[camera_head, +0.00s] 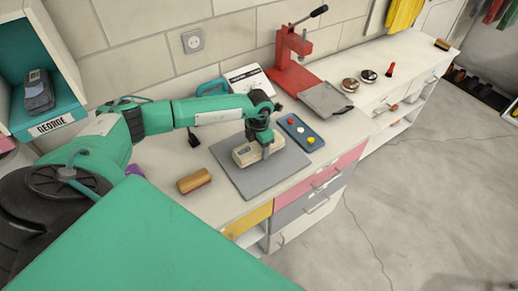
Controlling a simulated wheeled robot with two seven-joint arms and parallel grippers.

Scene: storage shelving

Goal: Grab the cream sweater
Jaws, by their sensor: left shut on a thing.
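The cream sweater (243,154) shows as a small, pale, folded block over the grey mat (240,184) on the counter. My left gripper (267,153) reaches in from the left and points down at it. Its fingers are shut on the sweater near its right end. Part of the sweater is hidden behind the fingers. I cannot tell whether the sweater touches the mat or is just above it. My right gripper is not in view.
A brown brush-like block (194,181) lies left of the mat. A blue panel with coloured buttons (300,133) lies to the right. A red press (292,62) stands behind, with a grey plate (325,100) before it. Drawers (318,185) line the counter's front.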

